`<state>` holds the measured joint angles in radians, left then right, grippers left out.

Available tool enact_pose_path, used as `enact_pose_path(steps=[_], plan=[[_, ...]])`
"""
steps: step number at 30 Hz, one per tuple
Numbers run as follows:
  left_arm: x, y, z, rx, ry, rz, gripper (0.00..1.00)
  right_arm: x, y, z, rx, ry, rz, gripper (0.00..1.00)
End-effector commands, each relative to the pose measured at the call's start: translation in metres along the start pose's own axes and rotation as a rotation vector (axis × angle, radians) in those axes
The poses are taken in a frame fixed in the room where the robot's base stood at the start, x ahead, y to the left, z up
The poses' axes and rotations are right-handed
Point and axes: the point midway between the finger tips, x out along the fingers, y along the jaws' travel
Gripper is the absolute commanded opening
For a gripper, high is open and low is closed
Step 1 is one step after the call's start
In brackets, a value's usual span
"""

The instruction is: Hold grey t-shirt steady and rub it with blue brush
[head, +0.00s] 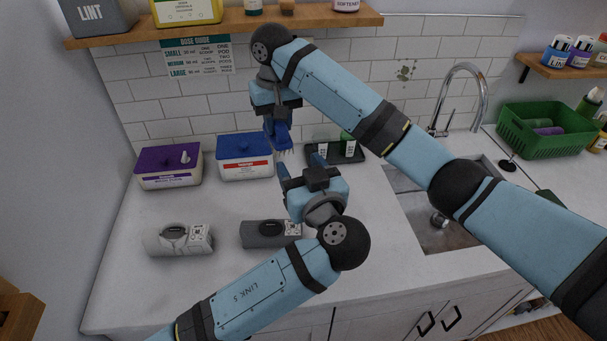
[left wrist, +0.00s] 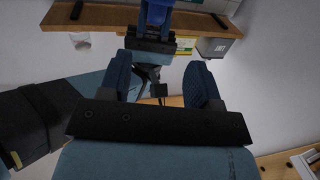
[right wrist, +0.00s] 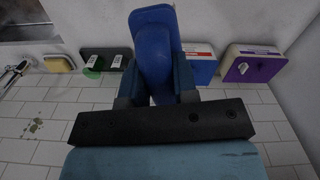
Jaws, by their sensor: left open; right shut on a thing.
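A folded dark grey t-shirt (head: 262,234) lies on the white counter, with a label patch on its right end. The blue brush (head: 282,142) is held in my right gripper (head: 277,128), bristles down, above the counter near the tubs. The back of the brush (right wrist: 153,50) fills the space between the fingers in the right wrist view. My left gripper (head: 301,168) is open and empty, behind the grey t-shirt and just below the brush. Its spread fingers (left wrist: 160,85) show nothing between them in the left wrist view.
A lighter folded garment (head: 178,240) lies left of the grey t-shirt. A purple-lidded tub (head: 168,167), a blue-lidded tub (head: 245,158) and a dark tray (head: 347,155) stand along the wall. The sink (head: 425,215) is at right. The counter front is clear.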

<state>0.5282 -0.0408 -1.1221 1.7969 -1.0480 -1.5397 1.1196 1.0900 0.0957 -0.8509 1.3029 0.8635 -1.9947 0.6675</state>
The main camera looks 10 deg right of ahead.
Motion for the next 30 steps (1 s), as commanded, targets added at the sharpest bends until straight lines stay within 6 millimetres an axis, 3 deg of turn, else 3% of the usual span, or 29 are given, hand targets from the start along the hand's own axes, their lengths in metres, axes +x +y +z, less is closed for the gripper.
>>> enact_pose_path(steps=[9,15,29,30], plan=[[0.063,-0.001,-0.001,0.004,0.003,-0.002,0.57,0.0,0.0,0.0,0.0,0.0,0.0,0.08],[0.09,-0.001,0.0,0.001,0.002,0.0,0.57,0.0,0.0,0.0,0.0,0.0,0.0,0.08],[0.101,-0.001,0.0,0.0,-0.001,0.001,0.57,0.0,0.0,0.0,0.0,0.0,0.0,0.08],[0.101,-0.001,0.0,0.0,-0.001,0.001,0.48,0.0,0.0,0.0,0.0,0.0,0.0,0.08]])
